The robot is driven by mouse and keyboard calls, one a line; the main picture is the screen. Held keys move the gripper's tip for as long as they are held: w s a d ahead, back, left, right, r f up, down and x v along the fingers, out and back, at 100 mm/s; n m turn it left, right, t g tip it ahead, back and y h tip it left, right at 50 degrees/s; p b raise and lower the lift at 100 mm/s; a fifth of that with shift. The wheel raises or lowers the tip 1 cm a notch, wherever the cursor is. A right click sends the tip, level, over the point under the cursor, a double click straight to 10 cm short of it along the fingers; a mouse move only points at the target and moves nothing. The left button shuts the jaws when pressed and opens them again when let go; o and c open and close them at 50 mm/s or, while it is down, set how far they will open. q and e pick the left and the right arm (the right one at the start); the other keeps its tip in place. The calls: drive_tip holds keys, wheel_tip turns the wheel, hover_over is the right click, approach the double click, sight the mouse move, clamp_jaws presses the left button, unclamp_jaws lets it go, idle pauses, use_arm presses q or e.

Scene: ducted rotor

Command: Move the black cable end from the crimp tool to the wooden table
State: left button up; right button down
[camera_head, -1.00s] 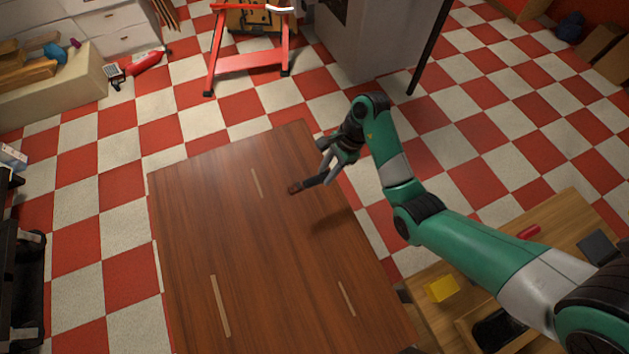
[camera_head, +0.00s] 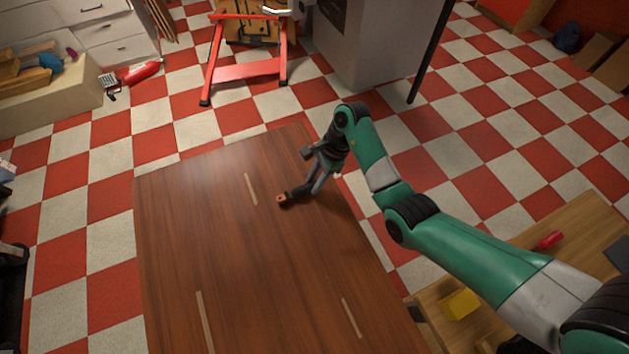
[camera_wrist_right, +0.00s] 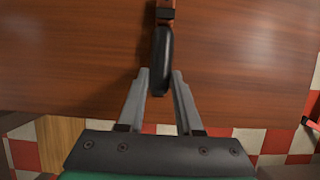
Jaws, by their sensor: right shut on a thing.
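The black cable end (camera_head: 296,193) is a short dark piece with a copper-brown tip. My right gripper (camera_head: 313,186) is shut on it over the far right part of the wooden table (camera_head: 220,250). In the right wrist view the black cable end (camera_wrist_right: 161,60) stands out ahead from between the fingertips of my right gripper (camera_wrist_right: 161,78), its brown tip pointing away. I cannot tell whether it touches the table top. My left gripper is not in view. I cannot make out the crimp tool.
The table top is bare apart from pale inlaid strips (camera_head: 251,189). A second wooden bench (camera_head: 560,250) at the lower right holds a yellow block (camera_head: 459,304) and a red-handled item (camera_head: 549,240). A red stand (camera_head: 246,75) is on the checkered floor beyond the table.

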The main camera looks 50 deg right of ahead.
drive_tip(key=c, duration=0.6)
unclamp_jaws()
drive_tip(key=shift+f, duration=0.1)
drive_tip(key=p+v, duration=0.8)
drive_tip(key=v, duration=0.4)
